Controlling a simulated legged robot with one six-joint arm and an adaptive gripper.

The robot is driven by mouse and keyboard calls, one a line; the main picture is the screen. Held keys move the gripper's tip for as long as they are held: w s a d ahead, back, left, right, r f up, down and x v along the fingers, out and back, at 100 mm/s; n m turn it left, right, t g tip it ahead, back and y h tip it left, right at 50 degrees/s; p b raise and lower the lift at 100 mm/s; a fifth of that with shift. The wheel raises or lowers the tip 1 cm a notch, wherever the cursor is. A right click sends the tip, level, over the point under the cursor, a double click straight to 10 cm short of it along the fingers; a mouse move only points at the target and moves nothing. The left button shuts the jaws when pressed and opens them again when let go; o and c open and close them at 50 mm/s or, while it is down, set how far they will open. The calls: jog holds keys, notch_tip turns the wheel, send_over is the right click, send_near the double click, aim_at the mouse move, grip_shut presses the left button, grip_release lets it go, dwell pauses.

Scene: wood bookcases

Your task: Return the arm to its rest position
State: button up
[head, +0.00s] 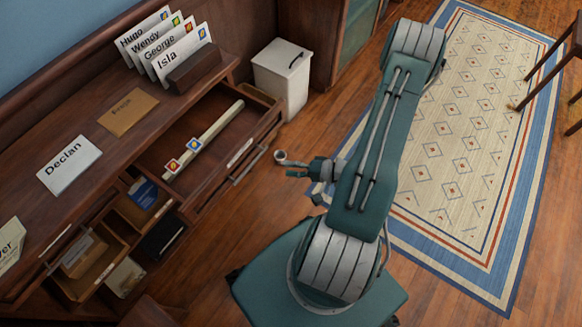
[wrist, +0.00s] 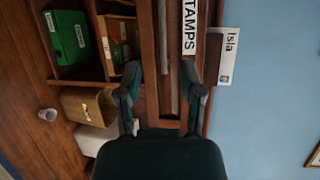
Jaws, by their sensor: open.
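My arm (head: 370,150) is teal and grey, and stands bent at the right of the desk in the head view. My gripper (head: 298,171) is beside the open desk drawer (head: 222,130), apart from it and over the floor in that view. In the wrist view my gripper (wrist: 160,72) has its two dark fingers spread, with nothing between them. That view looks past the fingers at the desk, with a STAMPS label (wrist: 189,27) and an Isla envelope (wrist: 228,55) beyond.
The wooden desk (head: 95,110) holds a letter rack (head: 195,70) of named envelopes and a Declan envelope (head: 69,165). Two stamps (head: 183,155) lie in the open drawer. A white bin (head: 283,77) stands behind. A patterned rug (head: 465,130) and chair (head: 560,75) are at right.

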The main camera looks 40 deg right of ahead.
dwell(0.3)
jog(key=s+a+r+n+g+h, duration=0.1)
jog(key=a+r+n+g+h, duration=0.1)
jog(key=r, duration=0.9)
jog(key=s+a+r+n+g+h, duration=0.2)
jog(key=a+r+n+h, duration=0.3)
jog(key=r, duration=0.7)
jog(key=s+a+r+n+g+h, duration=0.1)
jog(key=a+r, duration=0.4)
jog(key=r, duration=0.7)
jog(key=n+g+h, duration=0.1)
jog(key=n+h, duration=0.1)
jog(key=shift+s+n, duration=0.35)
jog(key=shift+n, duration=0.05)
dwell(3.6)
